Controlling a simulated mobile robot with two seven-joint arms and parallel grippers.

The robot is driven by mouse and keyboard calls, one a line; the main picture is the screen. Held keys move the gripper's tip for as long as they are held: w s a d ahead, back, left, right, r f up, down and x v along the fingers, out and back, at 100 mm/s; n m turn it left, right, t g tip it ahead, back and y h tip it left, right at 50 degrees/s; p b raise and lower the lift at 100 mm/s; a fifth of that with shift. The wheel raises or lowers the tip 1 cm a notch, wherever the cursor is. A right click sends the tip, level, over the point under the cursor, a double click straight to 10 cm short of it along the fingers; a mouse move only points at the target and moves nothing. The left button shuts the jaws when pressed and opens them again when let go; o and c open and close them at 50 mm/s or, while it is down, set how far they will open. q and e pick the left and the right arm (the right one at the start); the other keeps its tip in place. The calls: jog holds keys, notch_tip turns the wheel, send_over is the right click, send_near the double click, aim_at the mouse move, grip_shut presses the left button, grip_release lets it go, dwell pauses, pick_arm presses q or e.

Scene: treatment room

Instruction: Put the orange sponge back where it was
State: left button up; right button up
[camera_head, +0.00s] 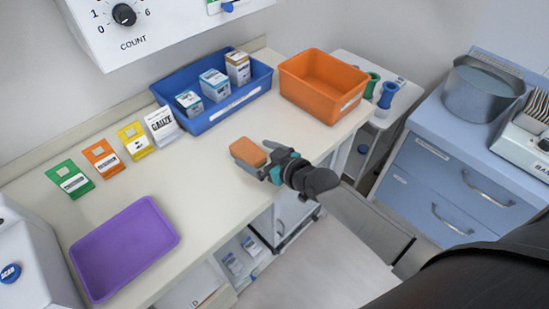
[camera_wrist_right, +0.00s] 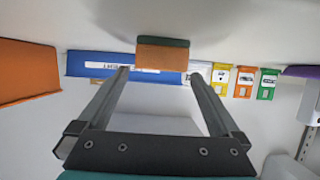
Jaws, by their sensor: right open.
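The orange sponge (camera_head: 248,150) is a small block near the front edge of the cream counter, in front of the blue bin. In the right wrist view the sponge (camera_wrist_right: 162,56) shows an orange face with a dark green layer, around the fingertips' end. My right gripper (camera_head: 254,160) reaches in from the right, and its open fingers lie about the sponge. Whether a finger touches it, and whether it rests on the counter, I cannot tell. My left gripper is not in view.
A blue bin (camera_head: 222,116) holding several boxes and an orange bin (camera_head: 305,99) stand at the back. Several coloured cards, including a green one (camera_head: 70,181), line the wall side. A purple tray (camera_head: 124,247) lies front left. The counter between tray and sponge is clear.

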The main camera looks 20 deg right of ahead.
jog(key=p+v, duration=0.1)
jog(key=v, duration=0.7)
jog(key=shift+c, duration=0.2)
dwell(1.3)
